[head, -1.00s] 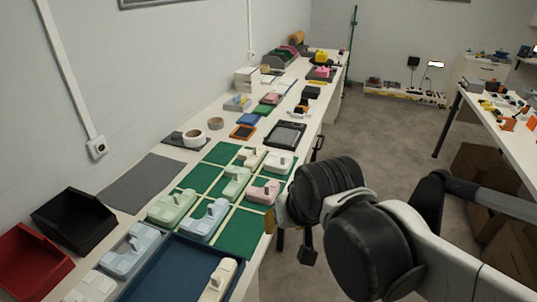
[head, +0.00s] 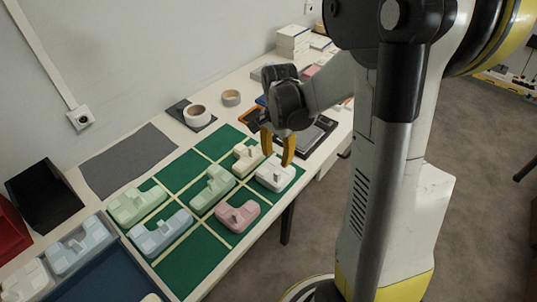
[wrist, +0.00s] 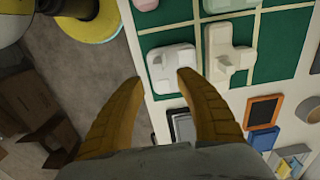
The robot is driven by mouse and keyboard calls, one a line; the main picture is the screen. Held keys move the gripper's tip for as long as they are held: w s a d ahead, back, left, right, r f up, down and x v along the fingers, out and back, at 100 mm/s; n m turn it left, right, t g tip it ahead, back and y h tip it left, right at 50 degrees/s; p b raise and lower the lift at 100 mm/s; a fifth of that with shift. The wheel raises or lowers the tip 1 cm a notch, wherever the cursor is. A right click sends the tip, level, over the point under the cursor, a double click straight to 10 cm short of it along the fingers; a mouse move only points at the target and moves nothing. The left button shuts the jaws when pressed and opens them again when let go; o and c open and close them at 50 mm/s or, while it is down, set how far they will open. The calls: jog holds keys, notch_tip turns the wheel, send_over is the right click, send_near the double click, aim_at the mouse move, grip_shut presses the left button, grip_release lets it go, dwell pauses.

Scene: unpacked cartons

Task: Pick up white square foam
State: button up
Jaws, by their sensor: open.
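The white square foam (head: 275,174) lies on a green mat (head: 205,245) near the table's right edge, with a small raised block on top. My gripper (head: 277,148), with yellow fingers, is above it, pointing down. In the wrist view my gripper (wrist: 160,78) is open and empty. The white foam (wrist: 170,68) shows just beyond and between the fingertips, nearer the right one. No contact shows.
A cream foam (head: 246,160) sits close beside the white one, a pink foam (head: 238,216) in front, and green foams (head: 212,188) to the left. A black tray-like item (head: 310,136) and tape rolls (head: 197,115) lie behind. The floor is right of the table.

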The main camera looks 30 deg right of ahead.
aim_at(278, 172)
jog(key=f+b, duration=0.1)
jog(key=f, duration=0.3)
jog(key=shift+s+a+f+b, duration=0.1)
jog(key=shift+a+f+b, duration=0.15)
jog(key=shift+b, duration=0.15)
jog(key=f+b, duration=0.1)
jog(key=f, duration=0.1)
jog(key=f+b, duration=0.1)
jog(key=f, duration=0.1)
jog(key=d+f+b, duration=0.1)
jog(key=f, duration=0.1)
jog(key=shift+r, duration=0.15)
grip_shut()
